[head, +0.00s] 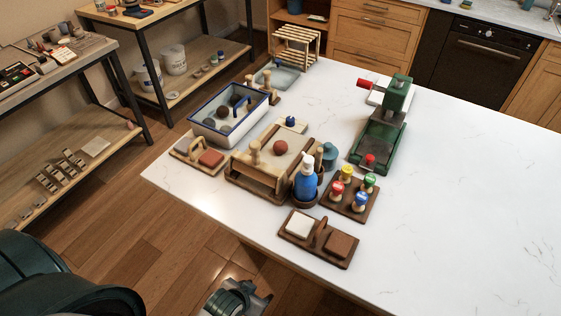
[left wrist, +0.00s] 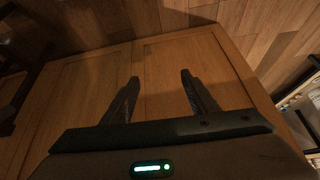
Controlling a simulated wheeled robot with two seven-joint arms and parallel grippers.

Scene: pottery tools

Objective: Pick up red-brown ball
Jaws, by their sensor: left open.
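The red-brown ball (head: 280,148) rests on the pale top of a wooden board (head: 259,169) on the white counter, in the head view. My left gripper (left wrist: 160,76) is open and empty in the left wrist view, with its two dark fingers apart in front of wooden panels and floor. In the head view part of my left arm's end (head: 237,297) shows at the bottom edge, low beside the counter and well away from the ball. The ball is not in the left wrist view. My right gripper is not in view.
A blue-rimmed basin (head: 262,117) with dark round pieces stands left of the board. A blue bottle (head: 306,179) stands right of it, near a rack of coloured knobs (head: 357,206). A green press (head: 379,140) stands farther back. The counter's right side is clear.

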